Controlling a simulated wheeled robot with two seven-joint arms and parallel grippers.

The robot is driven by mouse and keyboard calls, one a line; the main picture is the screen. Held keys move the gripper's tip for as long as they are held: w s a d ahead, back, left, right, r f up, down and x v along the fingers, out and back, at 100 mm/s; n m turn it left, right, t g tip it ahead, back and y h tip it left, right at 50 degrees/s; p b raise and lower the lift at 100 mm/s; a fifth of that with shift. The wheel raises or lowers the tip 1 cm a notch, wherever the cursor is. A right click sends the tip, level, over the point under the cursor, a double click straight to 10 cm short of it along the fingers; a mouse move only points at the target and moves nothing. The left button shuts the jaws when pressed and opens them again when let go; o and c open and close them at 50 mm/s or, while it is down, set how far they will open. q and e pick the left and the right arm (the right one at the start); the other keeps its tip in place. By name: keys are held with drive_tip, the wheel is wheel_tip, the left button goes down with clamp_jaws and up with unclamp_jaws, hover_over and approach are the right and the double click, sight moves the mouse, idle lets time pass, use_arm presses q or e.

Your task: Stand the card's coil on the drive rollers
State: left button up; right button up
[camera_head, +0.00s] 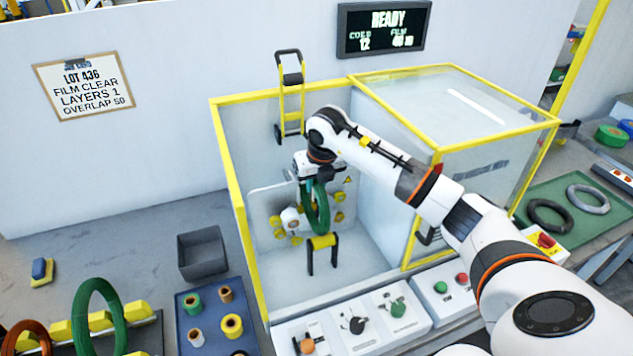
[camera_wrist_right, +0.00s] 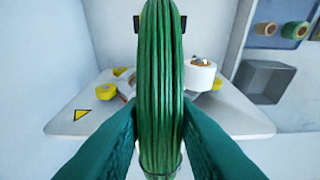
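A green coil (camera_head: 324,212) is held upright inside the open wrapping machine by my right gripper (camera_head: 310,178), which grips it near its top. In the right wrist view, the two teal fingers (camera_wrist_right: 160,140) lie against both sides of the green coil (camera_wrist_right: 160,70). A yellow roller (camera_head: 322,241) on a dark stand is just below the coil; I cannot tell whether they touch. Several other yellow rollers (camera_head: 339,197) surround the wrapping head behind it. The job card (camera_head: 84,86) reads LOT 436, FILM CLEAR, LAYERS 1, OVERLAP 50; its top line is blurred. My left gripper is out of view.
A yellow frame (camera_head: 240,215) and a clear cover (camera_head: 460,105) border the machine. The display (camera_head: 383,28) reads READY. Another green coil (camera_head: 79,310) and a brown coil stand on a rack at left. Black and grey coils lie on a green mat (camera_head: 570,180). A dark bin (camera_head: 201,254) stands left.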

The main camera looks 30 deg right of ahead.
drive_tip(key=o, duration=0.4)
drive_tip(key=shift+f, duration=0.1)
drive_tip(key=b+v, duration=0.3)
drive_tip(key=v, duration=0.9)
drive_tip(key=shift+w, duration=0.1)
idle(0.4)
